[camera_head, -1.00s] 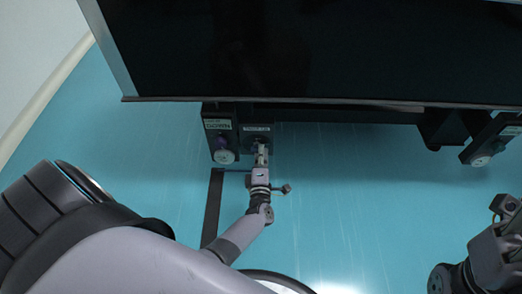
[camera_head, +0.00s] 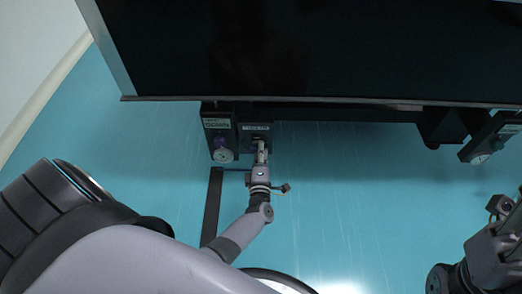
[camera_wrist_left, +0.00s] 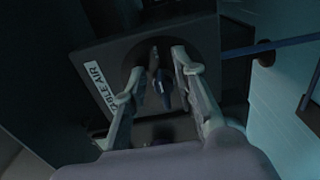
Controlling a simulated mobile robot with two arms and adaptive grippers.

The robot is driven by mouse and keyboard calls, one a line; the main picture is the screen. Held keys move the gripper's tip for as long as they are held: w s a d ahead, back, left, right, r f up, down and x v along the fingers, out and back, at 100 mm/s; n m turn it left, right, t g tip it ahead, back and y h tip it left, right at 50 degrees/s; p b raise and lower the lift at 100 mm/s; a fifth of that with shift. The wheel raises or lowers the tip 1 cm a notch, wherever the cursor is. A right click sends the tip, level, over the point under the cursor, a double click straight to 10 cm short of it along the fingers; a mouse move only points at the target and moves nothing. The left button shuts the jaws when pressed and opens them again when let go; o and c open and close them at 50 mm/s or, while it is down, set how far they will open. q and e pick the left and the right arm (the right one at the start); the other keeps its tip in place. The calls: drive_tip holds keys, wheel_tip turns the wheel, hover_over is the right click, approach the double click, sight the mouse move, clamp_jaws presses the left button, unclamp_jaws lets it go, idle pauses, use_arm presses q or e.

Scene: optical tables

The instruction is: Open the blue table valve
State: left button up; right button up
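The blue table valve (camera_wrist_left: 164,88) shows in the left wrist view as a small dark bluish handle on a dark square panel (camera_wrist_left: 110,48). The panel has a white label (camera_wrist_left: 98,87) that seems to read "TABLE AIR". My left gripper (camera_wrist_left: 160,78) is open, with one finger on each side of the handle. I cannot tell whether either finger touches it. In the head view my left gripper (camera_head: 261,148) reaches the panel below the table edge and hides most of the valve. My right arm (camera_head: 495,245) is at the right edge, its fingertips not clear.
The dark optical table (camera_head: 310,50) overhangs the panel. Another box (camera_head: 490,138) is at the far right. The turquoise floor (camera_head: 350,190) between them is clear.

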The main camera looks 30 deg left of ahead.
use_arm(q)
drive_tip(key=shift+s, duration=0.1)
drive_tip(key=v, duration=0.7)
drive_tip(key=shift+d, duration=0.15)
drive_tip(key=shift+s, duration=0.15)
